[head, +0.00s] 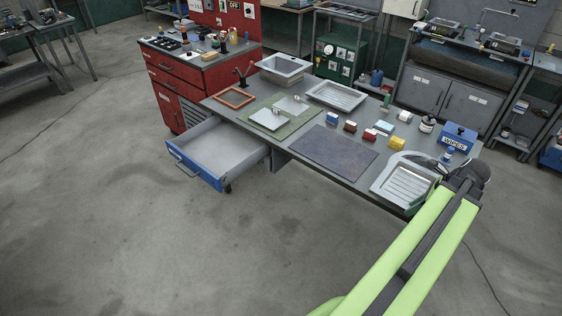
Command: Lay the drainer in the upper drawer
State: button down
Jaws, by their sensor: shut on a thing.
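A ribbed light-grey drainer (405,187) is at the right front end of the workbench, beside a pale curved piece. My gripper (443,178) is at the drainer's right edge and shut on it. The fingertips are small and partly hidden by my arm, so the exact grip is unclear. The drawer (196,174) with a blue front is pulled out at the bench's left front. Its pale grey inside looks empty. I cannot see another drawer below it.
A second ribbed tray (336,96) and a grey basin (283,66) stand at the back of the bench. A dark mat (320,155), a green mat (300,119), an orange frame (234,97), small boxes and a blue box (458,138) also lie there. The floor in front is clear.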

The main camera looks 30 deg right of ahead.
aim_at(224, 149)
jog(key=u, duration=0.95)
jog(key=i, duration=2.05)
jog(key=z, duration=0.35)
